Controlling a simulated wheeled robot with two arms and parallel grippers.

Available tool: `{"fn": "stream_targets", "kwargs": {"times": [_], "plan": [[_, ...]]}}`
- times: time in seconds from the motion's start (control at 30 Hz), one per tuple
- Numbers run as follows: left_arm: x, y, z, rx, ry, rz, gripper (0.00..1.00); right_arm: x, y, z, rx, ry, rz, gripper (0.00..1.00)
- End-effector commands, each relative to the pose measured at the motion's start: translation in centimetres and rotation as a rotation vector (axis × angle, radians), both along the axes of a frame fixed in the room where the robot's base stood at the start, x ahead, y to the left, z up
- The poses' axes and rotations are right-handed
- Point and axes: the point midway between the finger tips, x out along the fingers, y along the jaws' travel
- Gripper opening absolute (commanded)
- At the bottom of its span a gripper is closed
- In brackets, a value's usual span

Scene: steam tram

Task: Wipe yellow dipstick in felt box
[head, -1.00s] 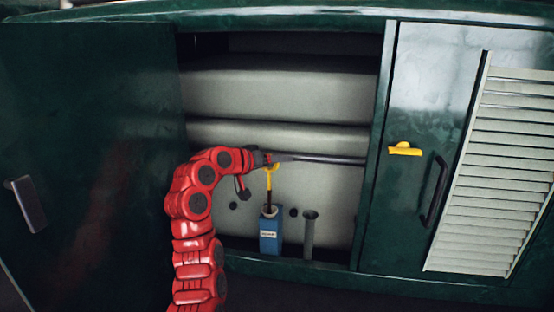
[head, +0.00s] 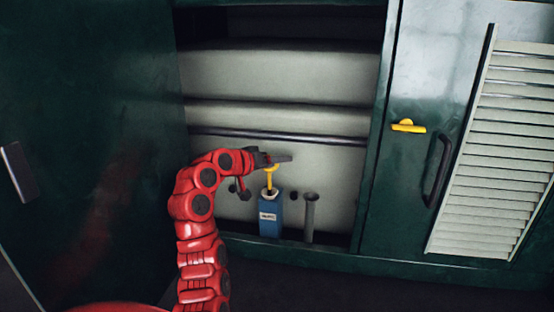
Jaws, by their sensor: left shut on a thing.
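The yellow dipstick (head: 270,181) stands upright with its lower part down inside the blue felt box (head: 269,218). Only its yellow upper part shows; the rod is hidden in the box. The felt box has a pale label and sits on the compartment floor. My left gripper (head: 271,160) is shut on the dipstick's top, just above the box. My right gripper is not in view.
An open grey tube (head: 310,218) stands just right of the felt box. A dark pipe (head: 300,138) runs across behind the gripper. The green door (head: 90,120) hangs open at left. A closed panel with a yellow handle (head: 408,126) and louvres is at right.

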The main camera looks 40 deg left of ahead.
Motion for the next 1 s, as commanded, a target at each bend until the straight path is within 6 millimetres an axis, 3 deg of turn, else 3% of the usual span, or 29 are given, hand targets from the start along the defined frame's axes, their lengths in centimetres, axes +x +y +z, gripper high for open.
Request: {"fn": "stream_targets", "kwargs": {"times": [0.5,1.0], "plan": [[0.0,0.0,-3.1,0.000,-0.001,-0.001,0.00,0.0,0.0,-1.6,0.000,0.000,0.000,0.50],[0.0,0.0,-2.8,0.000,-0.001,0.000,0.00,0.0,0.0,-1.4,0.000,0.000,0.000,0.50]]}}
